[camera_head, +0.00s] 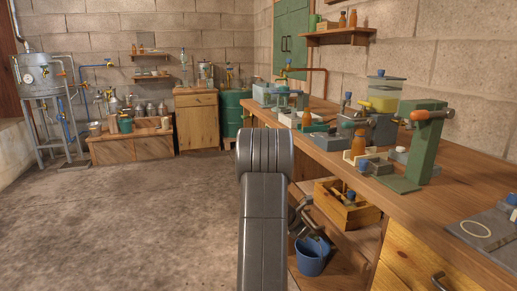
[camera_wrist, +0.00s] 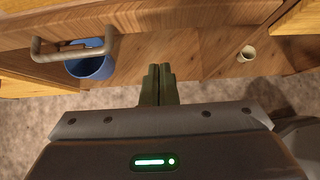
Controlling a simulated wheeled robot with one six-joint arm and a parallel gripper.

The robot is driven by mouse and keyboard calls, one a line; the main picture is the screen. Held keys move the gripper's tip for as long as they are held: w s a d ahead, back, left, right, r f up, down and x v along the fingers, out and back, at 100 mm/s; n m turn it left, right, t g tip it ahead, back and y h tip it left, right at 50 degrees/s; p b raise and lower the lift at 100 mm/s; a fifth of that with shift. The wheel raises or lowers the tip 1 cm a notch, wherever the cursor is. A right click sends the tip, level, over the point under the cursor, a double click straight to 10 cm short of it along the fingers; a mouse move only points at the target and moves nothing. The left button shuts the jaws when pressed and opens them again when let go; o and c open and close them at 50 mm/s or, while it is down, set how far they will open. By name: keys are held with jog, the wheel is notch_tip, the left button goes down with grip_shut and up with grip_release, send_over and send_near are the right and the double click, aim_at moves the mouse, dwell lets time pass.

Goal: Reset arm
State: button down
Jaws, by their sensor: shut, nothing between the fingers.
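My gripper (camera_wrist: 159,70) shows in the wrist view with its two green fingers together and nothing between them. It points toward the wooden lower shelf (camera_wrist: 200,45) under the workbench and touches nothing that I can see. In the head view my arm rises in the middle of the picture, in front of the bench, and the gripper itself is hidden behind it or too unclear to make out.
The workbench (camera_head: 459,205) with several tools runs along the right. A blue bucket (camera_head: 312,257) stands low beside my arm, near a metal handle (camera_wrist: 75,54). A small cup (camera_wrist: 246,53) sits on the lower shelf. The floor (camera_head: 130,220) to the left is clear.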

jog(key=s+a, duration=0.2)
jog(key=a, duration=0.6)
jog(key=s+a+b, duration=0.1)
jog(key=s+a, duration=0.2)
jog(key=a, duration=0.5)
jog(key=shift+s+a, duration=0.2)
jog(key=shift+a, duration=0.05)
jog(key=shift+d, duration=0.1)
